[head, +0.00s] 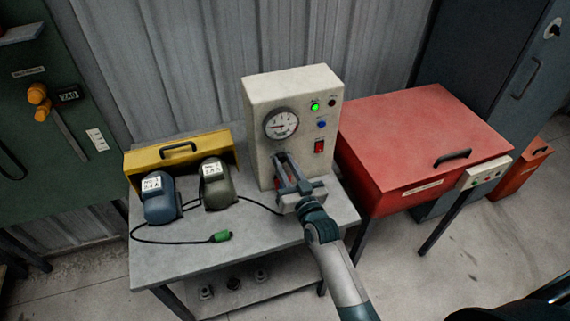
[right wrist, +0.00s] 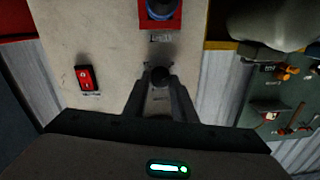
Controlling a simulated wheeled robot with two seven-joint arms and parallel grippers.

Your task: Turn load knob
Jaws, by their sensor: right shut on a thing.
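The load knob (right wrist: 160,76) is a small dark round knob on the front of a cream control box (head: 262,97). In the right wrist view it sits between my two fingertips, under a label that seems to read "Load". My right gripper (head: 284,160) reaches up to the lower front of the box and is shut on the knob; it also shows in the right wrist view (right wrist: 160,84). The knob's pointer angle cannot be read. My left gripper is not in view.
The box carries a dial gauge (head: 281,124), a lit green lamp (head: 315,107), a blue button (head: 321,124) and a red switch (head: 319,146). Two motor-like units (head: 160,200) and a yellow case (head: 140,162) share the grey table (head: 180,262). A red cabinet (head: 420,135) stands right.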

